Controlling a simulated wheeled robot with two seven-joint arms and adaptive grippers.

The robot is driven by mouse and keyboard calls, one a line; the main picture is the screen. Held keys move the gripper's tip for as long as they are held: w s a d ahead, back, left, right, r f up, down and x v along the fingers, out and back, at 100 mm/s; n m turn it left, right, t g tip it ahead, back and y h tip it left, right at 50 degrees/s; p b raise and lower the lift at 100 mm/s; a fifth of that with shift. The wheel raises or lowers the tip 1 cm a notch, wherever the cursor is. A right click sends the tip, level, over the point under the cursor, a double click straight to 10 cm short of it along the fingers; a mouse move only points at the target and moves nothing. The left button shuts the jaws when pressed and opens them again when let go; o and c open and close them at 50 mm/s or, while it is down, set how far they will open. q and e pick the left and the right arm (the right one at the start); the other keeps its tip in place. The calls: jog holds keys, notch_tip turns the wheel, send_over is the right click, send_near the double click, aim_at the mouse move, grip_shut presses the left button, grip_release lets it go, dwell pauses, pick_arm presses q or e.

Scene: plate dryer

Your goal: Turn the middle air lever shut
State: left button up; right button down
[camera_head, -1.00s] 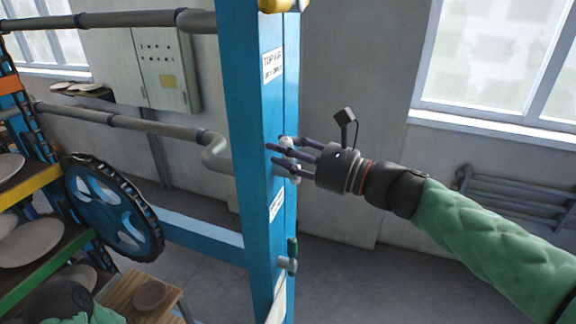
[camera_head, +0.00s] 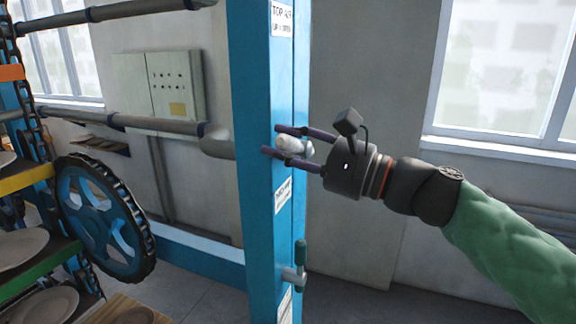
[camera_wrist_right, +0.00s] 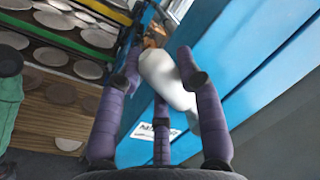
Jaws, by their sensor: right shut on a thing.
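The middle air lever (camera_head: 290,143) is a pale, rounded handle on the face of the blue post (camera_head: 258,190). My right gripper (camera_head: 280,140) reaches it from the right, with dark purple fingers on both sides of it, and is shut on it. In the right wrist view the pale lever (camera_wrist_right: 165,78) lies between the fingers of the gripper (camera_wrist_right: 185,65), tilted. Its joint to the post is partly hidden by the fingers. My left gripper is not in view.
A lower lever (camera_head: 300,255) with a green handle sits on the same post. A label (camera_head: 283,193) is between them, and a top label (camera_head: 282,18) is above. A blue wheel (camera_head: 103,220) and plate racks (camera_head: 20,180) stand left.

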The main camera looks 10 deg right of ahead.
jog(key=shift+s+f+n+g+y+b, duration=0.15)
jog(key=shift+f+n+b, duration=0.4)
jog(key=shift+n+b, duration=0.75)
jog(key=shift+s+f+n+g+y+b, duration=0.15)
jog(key=shift+f+n+b, duration=0.5)
jog(key=shift+b, duration=1)
jog(key=shift+f+n+g+y+b, duration=0.2)
jog(key=shift+f+n+b, duration=0.25)
jog(key=shift+n+b, duration=0.9)
jog(key=c, duration=0.8)
grip_release()
jog(key=shift+a, duration=0.1)
jog(key=shift+o, duration=0.2)
jog(key=shift+f, duration=0.15)
jog(key=shift+w, duration=0.1)
jog(key=v, duration=1.2)
